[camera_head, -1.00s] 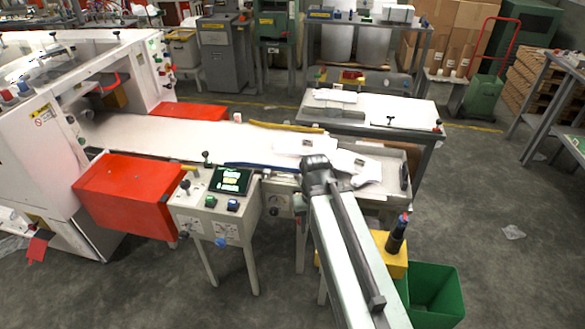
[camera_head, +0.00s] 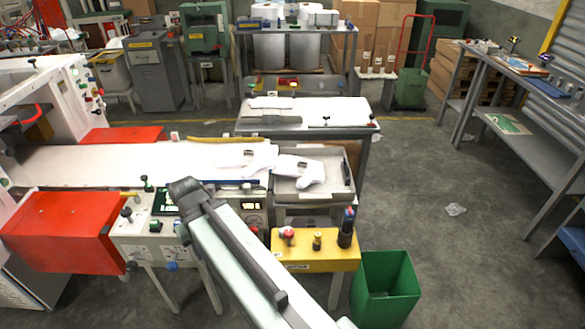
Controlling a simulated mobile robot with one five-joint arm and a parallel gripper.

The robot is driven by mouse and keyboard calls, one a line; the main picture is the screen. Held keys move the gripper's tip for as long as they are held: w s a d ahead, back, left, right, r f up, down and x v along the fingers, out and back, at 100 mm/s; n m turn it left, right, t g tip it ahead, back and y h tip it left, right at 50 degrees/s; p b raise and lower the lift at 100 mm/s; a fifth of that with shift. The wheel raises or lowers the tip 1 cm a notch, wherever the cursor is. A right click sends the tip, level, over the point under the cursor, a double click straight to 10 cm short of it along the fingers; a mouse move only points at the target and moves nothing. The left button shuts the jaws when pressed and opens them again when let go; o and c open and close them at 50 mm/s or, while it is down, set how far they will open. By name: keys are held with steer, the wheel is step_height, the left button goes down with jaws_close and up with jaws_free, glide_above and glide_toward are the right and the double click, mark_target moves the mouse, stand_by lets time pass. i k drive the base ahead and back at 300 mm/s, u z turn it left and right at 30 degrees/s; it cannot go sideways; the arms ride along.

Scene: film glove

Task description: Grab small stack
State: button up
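White, flat film pieces (camera_head: 302,172) lie partly on the grey metal tray (camera_head: 312,192) at the end of the machine's table. More white film (camera_head: 245,160) lies to their left on the white feed table (camera_head: 110,163). Another low, pale pile (camera_head: 270,102) lies on the table behind. I cannot tell from this distance which of these is the small stack or how many layers each has. My arm reaches in from the bottom edge to a dark joint in front of the feed table. My gripper's fingers do not show.
A yellow box (camera_head: 316,258) with buttons and a dark bottle (camera_head: 347,228) stands in front of the tray. A green bin (camera_head: 386,287) is right of it. A control panel (camera_head: 155,228) and red cover (camera_head: 62,232) are at left. Open floor (camera_head: 430,220) lies to the right.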

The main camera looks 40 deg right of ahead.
mark_target(308, 172)
steer(key=i, duration=0.9)
steer(key=z, duration=0.05)
